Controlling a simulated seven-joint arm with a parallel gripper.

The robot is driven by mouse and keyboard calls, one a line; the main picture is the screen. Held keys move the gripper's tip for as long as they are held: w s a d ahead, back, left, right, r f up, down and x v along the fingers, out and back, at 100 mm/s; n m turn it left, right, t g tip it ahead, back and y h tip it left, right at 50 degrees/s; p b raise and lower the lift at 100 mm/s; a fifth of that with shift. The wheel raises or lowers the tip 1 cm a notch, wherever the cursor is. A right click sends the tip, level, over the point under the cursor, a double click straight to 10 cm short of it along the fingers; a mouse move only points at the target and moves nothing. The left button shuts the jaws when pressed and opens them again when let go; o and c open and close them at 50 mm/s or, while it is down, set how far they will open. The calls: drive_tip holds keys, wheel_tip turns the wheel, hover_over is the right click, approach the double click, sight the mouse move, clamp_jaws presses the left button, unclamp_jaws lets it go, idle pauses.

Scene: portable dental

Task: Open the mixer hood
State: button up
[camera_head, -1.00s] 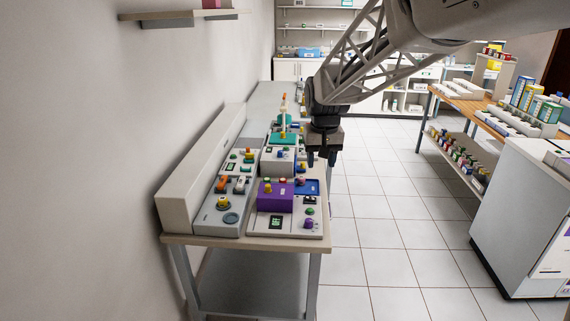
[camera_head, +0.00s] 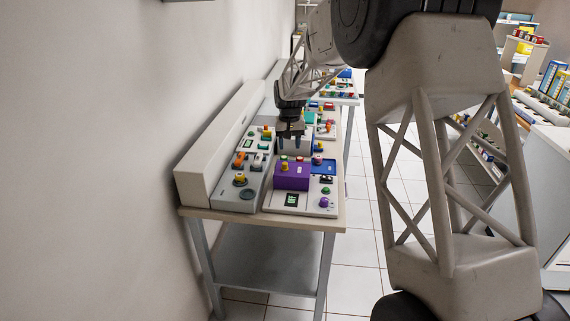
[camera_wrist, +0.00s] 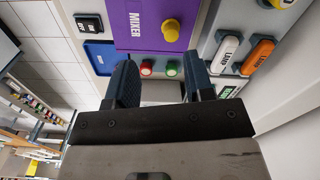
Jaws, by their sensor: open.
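The mixer hood is a purple box (camera_head: 291,178) on the near part of the bench panel, and it looks shut. In the wrist view the purple hood (camera_wrist: 138,38), marked MIXER, is at the top, with a yellow knob (camera_wrist: 171,33) on it. My gripper (camera_head: 291,142) is over the panel just beyond the hood in the head view. In the wrist view my gripper (camera_wrist: 160,72) has its two fingers apart with nothing held between them. The fingers are clear of the yellow knob.
Red (camera_wrist: 146,67) and green (camera_wrist: 171,68) buttons show between the fingers. A blue tray (camera_wrist: 98,60) lies beside the hood. White and orange LAMP switches (camera_wrist: 255,57) are to the right. A long beige block (camera_head: 215,150) runs along the wall side of the bench.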

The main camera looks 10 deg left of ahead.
sight(285, 163)
drive_tip(key=shift+w+a+f, duration=0.75)
drive_tip(key=shift+a+f, duration=0.1)
drive_tip(key=shift+a, duration=0.05)
drive_tip(key=shift+f, duration=3.9)
drive_tip(key=shift+c, duration=0.4)
clamp_jaws()
